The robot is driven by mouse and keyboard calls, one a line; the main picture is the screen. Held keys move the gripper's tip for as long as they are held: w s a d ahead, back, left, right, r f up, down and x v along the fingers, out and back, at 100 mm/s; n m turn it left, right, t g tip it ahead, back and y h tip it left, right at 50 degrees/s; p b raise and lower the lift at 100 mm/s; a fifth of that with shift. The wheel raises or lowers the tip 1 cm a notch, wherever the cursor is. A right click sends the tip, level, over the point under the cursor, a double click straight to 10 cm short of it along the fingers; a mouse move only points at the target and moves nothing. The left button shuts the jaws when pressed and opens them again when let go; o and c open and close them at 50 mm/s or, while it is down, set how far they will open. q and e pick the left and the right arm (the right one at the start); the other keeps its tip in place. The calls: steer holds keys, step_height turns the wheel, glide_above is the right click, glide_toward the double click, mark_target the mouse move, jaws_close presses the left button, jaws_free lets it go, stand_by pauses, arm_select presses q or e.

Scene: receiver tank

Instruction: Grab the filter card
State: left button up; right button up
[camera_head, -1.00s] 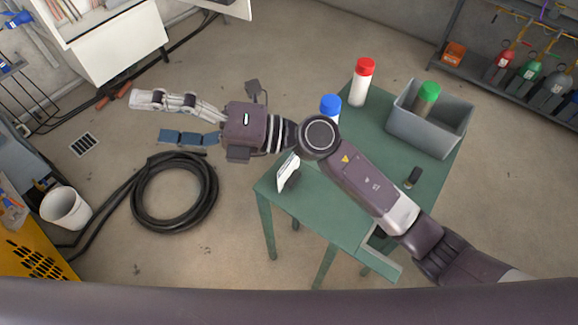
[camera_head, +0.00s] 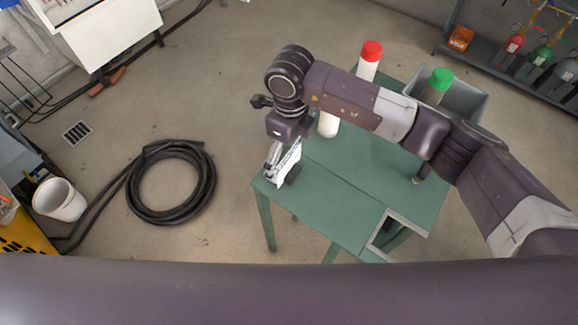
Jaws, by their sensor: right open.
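The filter card (camera_head: 288,167) is a white upright panel with a dark holder behind it. It stands at the left corner of the green table (camera_head: 340,190). My right arm comes in from the right, and its wrist bends down above that corner. My right gripper (camera_head: 273,163) points down right beside the card, at its left face. One pale finger shows there; the other is not clearly visible. The gripper is open, and I cannot tell whether it touches the card. My left gripper is not in view.
A red-capped white bottle (camera_head: 368,61) and a white bottle (camera_head: 328,125), partly hidden by my arm, stand on the table. A grey bin (camera_head: 470,103) holds a green-capped container (camera_head: 437,86). A coiled black hose (camera_head: 172,182) lies on the floor at left.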

mark_target(289, 170)
steer(key=shift+s+a+f+p, duration=0.1)
steer(key=shift+f+p, duration=0.55)
steer(key=shift+f, duration=1.75)
steer(key=c, duration=1.3)
